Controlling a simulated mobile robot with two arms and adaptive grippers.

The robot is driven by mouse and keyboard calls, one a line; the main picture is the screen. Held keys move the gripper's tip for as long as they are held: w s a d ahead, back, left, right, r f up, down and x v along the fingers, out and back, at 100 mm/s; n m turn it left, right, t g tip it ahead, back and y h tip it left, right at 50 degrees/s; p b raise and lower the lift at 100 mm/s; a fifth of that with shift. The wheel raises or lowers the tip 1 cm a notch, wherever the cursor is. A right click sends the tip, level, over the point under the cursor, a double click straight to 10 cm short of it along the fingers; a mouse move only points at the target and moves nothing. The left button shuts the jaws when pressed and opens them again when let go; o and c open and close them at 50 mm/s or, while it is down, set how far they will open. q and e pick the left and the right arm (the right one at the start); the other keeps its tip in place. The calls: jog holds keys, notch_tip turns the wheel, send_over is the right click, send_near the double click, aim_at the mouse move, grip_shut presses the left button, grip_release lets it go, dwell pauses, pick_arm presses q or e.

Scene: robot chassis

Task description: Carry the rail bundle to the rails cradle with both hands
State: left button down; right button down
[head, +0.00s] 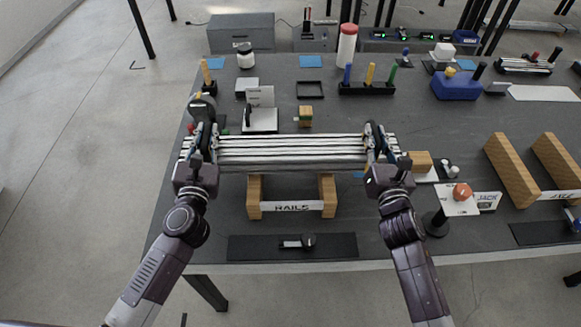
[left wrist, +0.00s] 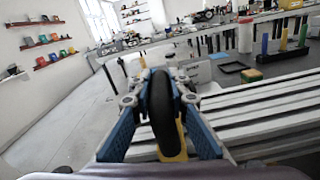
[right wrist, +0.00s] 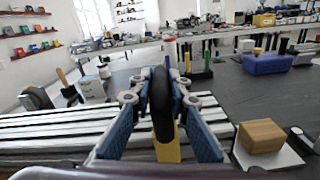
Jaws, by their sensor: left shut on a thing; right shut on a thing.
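The rail bundle (head: 292,151) is a set of long silvery rails lying side by side, level across the head view. My left gripper (head: 202,140) is shut at its left end and my right gripper (head: 377,141) is shut at its right end, each around a dark rounded handle. The handle shows between the fingers in the left wrist view (left wrist: 161,110) and the right wrist view (right wrist: 162,105). The rails cradle (head: 255,197), two wooden blocks with a white RAILS label (head: 292,206), stands just in front of the bundle. The bundle hides the blocks' far ends.
A second wooden cradle (head: 512,170) stands at the right. A JACK sign (head: 487,202) with an orange knob is beside my right arm. A small wooden block (head: 421,161) lies near the bundle's right end. A dark strip (head: 292,246) lies at the table's front edge.

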pick_arm(q)
jog(key=shift+f+b, duration=0.65)
jog(key=shift+b, duration=0.1)
pick_arm(e)
jog(key=shift+f, duration=0.5)
pick_arm(q)
jog(key=c, duration=2.3)
grip_release()
jog(key=shift+f, duration=0.3)
pick_arm(e)
jog(key=c, duration=2.2)
grip_release()
jog(key=shift+d+f, duration=0.1)
jog(key=shift+f, duration=0.25)
jog(key=shift+c, duration=0.2)
pick_arm(q)
jog(key=o, duration=0.5)
jog(key=shift+s+r, duration=0.2)
jog(key=shift+s, duration=0.05)
jog(key=shift+c, duration=0.2)
pick_arm(e)
jog(key=o, duration=0.4)
jog(key=shift+s+r, duration=0.15)
jog(key=shift+s, duration=0.05)
pick_arm(q)
jog(key=shift+w, duration=0.1)
